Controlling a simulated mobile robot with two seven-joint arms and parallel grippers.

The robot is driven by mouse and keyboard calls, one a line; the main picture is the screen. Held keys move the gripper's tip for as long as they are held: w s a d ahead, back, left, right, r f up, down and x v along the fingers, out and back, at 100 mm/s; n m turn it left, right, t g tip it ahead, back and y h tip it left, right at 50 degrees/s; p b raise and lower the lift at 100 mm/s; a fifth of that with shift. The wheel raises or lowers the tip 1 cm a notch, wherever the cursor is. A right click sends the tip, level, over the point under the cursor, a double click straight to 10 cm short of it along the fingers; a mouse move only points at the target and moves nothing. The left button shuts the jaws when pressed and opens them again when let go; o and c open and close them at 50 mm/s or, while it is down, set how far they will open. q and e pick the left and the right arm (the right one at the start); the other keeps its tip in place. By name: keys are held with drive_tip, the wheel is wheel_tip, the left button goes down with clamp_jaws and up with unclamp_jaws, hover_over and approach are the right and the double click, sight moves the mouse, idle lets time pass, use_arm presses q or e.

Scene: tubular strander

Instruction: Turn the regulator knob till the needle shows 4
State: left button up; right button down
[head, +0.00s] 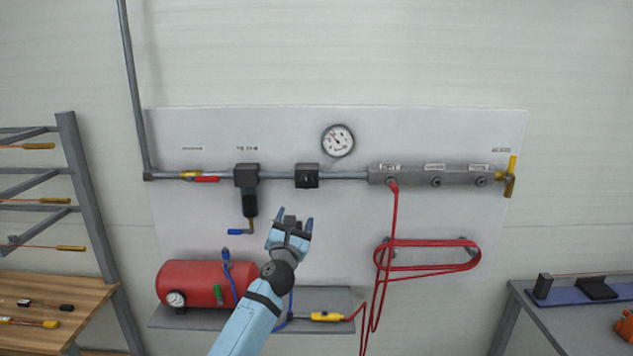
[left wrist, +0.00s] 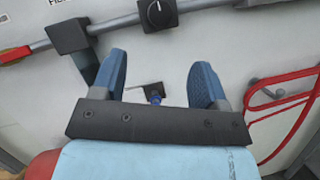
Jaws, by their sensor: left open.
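The regulator is a dark block on the pipe with a round black knob (head: 307,180) on its front. In the left wrist view the knob (left wrist: 159,14) shows a white pointer mark, at the top of the picture beyond my fingers. The round white gauge (head: 337,140) is on the panel above and right of the regulator. Its needle is too small to read exactly. My left gripper (head: 293,220) is open and empty, below the knob and apart from it. Its two blue fingers (left wrist: 157,84) are spread in the left wrist view. My right gripper is not in view.
A filter (head: 248,190) with a blue-handled drain hangs left of the knob. A red tank (head: 196,283) stands on a shelf below. A manifold (head: 430,175) is to the right, with a red hose (head: 395,220) hanging from it. The panel just below the knob is bare.

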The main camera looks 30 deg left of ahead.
sight(306, 183)
use_arm(q)
drive_tip(key=w+a+r+n+b, duration=0.1)
drive_tip(key=w, duration=0.3)
drive_tip(key=w+a+r+n+y+b, duration=0.1)
drive_tip(key=w+a+r+b, duration=0.1)
drive_tip(key=w, duration=0.2)
drive_tip(key=w+a+r+n+y+b, duration=0.1)
drive_tip(key=w, duration=0.3)
drive_tip(key=shift+w+a+r+n, duration=0.2)
drive_tip(key=shift+a+n, duration=0.15)
drive_tip(key=shift+n, duration=0.05)
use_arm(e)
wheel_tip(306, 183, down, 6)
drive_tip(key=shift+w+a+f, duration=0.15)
use_arm(q)
drive_tip(key=shift+c, duration=0.7)
drive_tip(key=c, duration=0.8)
drive_tip(key=shift+o, duration=0.2)
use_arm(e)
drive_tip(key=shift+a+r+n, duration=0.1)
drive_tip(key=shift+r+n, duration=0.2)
